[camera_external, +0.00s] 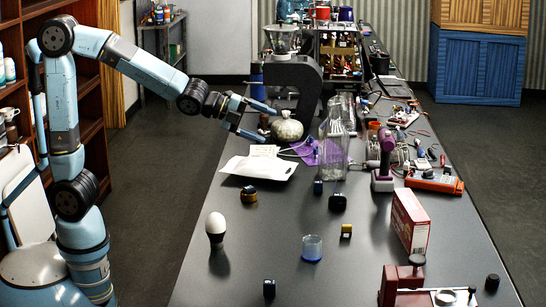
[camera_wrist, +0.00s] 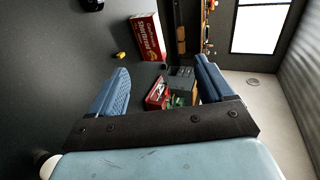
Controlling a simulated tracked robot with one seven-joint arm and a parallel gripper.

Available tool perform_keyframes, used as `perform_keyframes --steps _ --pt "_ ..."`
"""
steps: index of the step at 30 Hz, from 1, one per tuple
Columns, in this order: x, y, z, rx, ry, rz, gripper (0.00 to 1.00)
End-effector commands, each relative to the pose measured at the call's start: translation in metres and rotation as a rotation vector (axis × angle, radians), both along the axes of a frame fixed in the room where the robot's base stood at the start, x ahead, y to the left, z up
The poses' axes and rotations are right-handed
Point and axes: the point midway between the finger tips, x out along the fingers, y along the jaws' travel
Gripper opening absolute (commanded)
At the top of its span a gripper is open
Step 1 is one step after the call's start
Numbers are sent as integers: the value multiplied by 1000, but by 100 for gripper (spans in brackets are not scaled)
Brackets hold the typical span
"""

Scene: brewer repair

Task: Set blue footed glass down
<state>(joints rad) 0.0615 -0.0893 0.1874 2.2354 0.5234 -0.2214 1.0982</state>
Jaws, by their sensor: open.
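The blue footed glass (camera_external: 312,247), a short clear tumbler with a blue base, stands upright on the near part of the dark table. My gripper (camera_external: 268,124) is open at the left edge of the table, farther back, well apart from the glass and beside a round grey-green pot. In the wrist view the two blue fingers of my gripper (camera_wrist: 163,66) are spread with nothing held between them. I cannot make out the glass in the wrist view.
A white egg-shaped thing on a dark stand (camera_external: 216,228) is left of the glass. A red box (camera_external: 410,221), also in the wrist view (camera_wrist: 148,37), stands to the right. Small dark blocks, a clear pitcher (camera_external: 334,145) and white papers (camera_external: 262,166) lie behind. Bare table surrounds the glass.

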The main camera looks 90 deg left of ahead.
Motion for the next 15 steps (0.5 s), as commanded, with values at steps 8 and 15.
perform_keyframes --steps 8,15 --pt "-107 2 6 -437 174 333 81" --pt "-209 -14 -8 -789 330 628 81"
